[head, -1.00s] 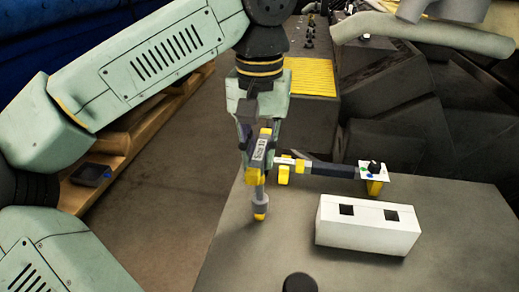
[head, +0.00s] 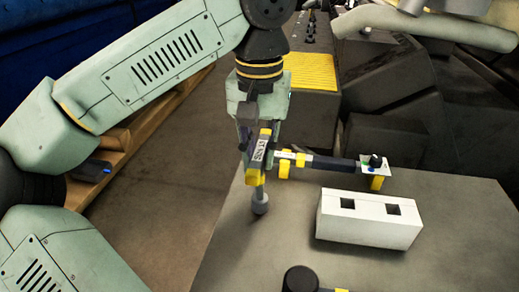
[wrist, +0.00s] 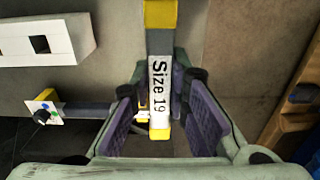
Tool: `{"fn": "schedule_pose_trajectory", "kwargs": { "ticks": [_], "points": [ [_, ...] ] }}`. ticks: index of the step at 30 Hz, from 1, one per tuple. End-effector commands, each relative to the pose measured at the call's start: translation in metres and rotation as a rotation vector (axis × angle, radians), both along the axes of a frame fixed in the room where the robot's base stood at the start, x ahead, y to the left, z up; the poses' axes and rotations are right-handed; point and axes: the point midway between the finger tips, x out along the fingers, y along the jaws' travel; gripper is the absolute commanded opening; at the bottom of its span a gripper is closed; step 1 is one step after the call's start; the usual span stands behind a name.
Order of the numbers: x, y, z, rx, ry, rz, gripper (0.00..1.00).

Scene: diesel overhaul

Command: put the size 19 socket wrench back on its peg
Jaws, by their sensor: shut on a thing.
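My gripper (head: 258,132) is shut on the size 19 socket wrench (head: 259,150), a yellow-ended tool whose label reads "Size 19" in the wrist view (wrist: 159,90). The wrench is held upright, its grey round end (head: 261,204) low over the grey tabletop; whether it touches is unclear. A dark bar with yellow and white parts (head: 325,164) extends right from behind the wrench to a small white plate with a black knob (head: 375,163). Whether the bar touches the wrench is unclear. I cannot make out which part is the wrench's peg.
A white block with two square holes (head: 368,219) stands on the grey table (head: 450,200). A black round knob (head: 300,279) with a yellow part beside it shows at the bottom edge. The tabletop between is bare. A wooden shelf (head: 120,160) is beyond the floor at left.

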Motion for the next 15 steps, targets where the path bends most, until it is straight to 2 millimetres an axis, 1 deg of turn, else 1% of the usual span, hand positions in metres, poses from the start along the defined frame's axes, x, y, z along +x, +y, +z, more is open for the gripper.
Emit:
{"fn": "schedule_pose_trajectory", "kwargs": {
  "ticks": [7, 8, 15],
  "points": [
    [0.0001, -0.0002, -0.0098, 0.0, -0.001, -0.001, 0.0],
    [0.0001, -0.0002, -0.0093, 0.0, -0.001, 0.0, 0.16],
    [0.0, -0.0001, -0.0088, 0.0, 0.0, 0.0, 0.32]
  ]
}}
